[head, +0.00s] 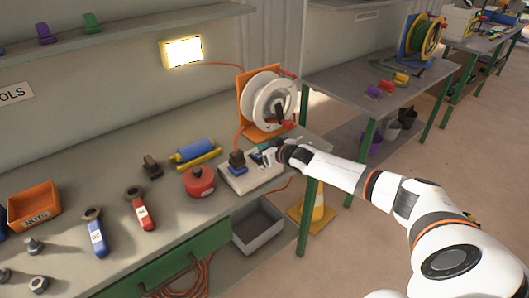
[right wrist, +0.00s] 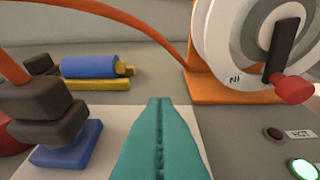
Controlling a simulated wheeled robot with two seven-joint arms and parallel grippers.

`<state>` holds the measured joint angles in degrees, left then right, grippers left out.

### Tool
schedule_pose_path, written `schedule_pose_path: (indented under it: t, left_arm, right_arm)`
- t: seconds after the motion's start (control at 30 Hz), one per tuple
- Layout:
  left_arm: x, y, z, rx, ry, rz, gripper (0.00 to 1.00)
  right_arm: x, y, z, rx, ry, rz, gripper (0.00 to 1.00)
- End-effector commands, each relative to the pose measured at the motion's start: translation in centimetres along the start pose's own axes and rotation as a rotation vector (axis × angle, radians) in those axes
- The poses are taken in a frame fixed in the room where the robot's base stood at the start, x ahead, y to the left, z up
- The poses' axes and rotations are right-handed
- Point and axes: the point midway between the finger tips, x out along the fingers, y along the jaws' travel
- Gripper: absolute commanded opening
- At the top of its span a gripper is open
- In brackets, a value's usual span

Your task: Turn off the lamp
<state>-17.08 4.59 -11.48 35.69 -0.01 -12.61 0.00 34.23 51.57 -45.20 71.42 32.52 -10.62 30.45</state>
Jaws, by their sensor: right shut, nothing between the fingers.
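The lamp (head: 182,52) is a rectangular panel on the wall, glowing bright yellow-white. A red-orange cable runs from its right side towards the cable reel. A pale flat box (head: 252,180) on the bench carries a dark plug on a blue base (head: 237,162); the plug also shows at the left in the right wrist view (right wrist: 52,118). My right gripper (head: 262,157) is over the box, right of the plug and apart from it. Its teal fingers (right wrist: 160,135) are shut with nothing between them and hide part of the box. My left gripper is not in view.
A cable reel (head: 268,98) with an orange stand is behind my gripper. A red round can (head: 199,182) and a blue roller (head: 195,150) stand left. A lit green light (right wrist: 304,168) and a dark red one (right wrist: 274,134) are right of my fingers.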

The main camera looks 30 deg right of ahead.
Motion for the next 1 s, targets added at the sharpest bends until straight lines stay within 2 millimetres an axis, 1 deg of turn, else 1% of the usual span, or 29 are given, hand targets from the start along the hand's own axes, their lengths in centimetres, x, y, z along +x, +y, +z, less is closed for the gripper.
schedule_pose_path:
  t: [0.1, 0.2, 0.6, 0.67, 0.73, 0.9, 0.93, 1.0]
  left_arm:
    - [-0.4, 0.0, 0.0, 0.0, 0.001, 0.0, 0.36]
    - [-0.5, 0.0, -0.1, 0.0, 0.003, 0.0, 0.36]
    - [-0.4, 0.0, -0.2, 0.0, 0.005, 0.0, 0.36]
    - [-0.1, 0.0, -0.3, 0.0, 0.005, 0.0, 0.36]
    - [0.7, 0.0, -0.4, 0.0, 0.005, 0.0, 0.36]
    - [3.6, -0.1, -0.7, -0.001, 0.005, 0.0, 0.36]
    - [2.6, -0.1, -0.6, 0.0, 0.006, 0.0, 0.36]
    - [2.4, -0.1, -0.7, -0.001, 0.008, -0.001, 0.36]
  right_arm:
    - [0.3, 0.0, -1.2, 0.003, 0.0, 0.001, 0.0]
    - [0.5, 0.0, -1.9, 0.001, -0.001, 0.001, 0.0]
    - [0.5, 0.0, -2.3, 0.001, -0.003, 0.001, 0.0]
    - [0.6, 0.1, -2.5, 0.002, -0.009, 0.002, 0.0]
    - [0.9, 0.2, -3.1, 0.004, -0.03, 0.004, 0.0]
    - [1.4, 0.2, -4.6, 0.007, -0.135, 0.003, 0.0]
    - [1.1, 0.1, -3.5, 0.003, -0.13, 0.003, 0.0]
    - [1.0, 0.1, -3.4, 0.001, -0.126, 0.003, 0.0]
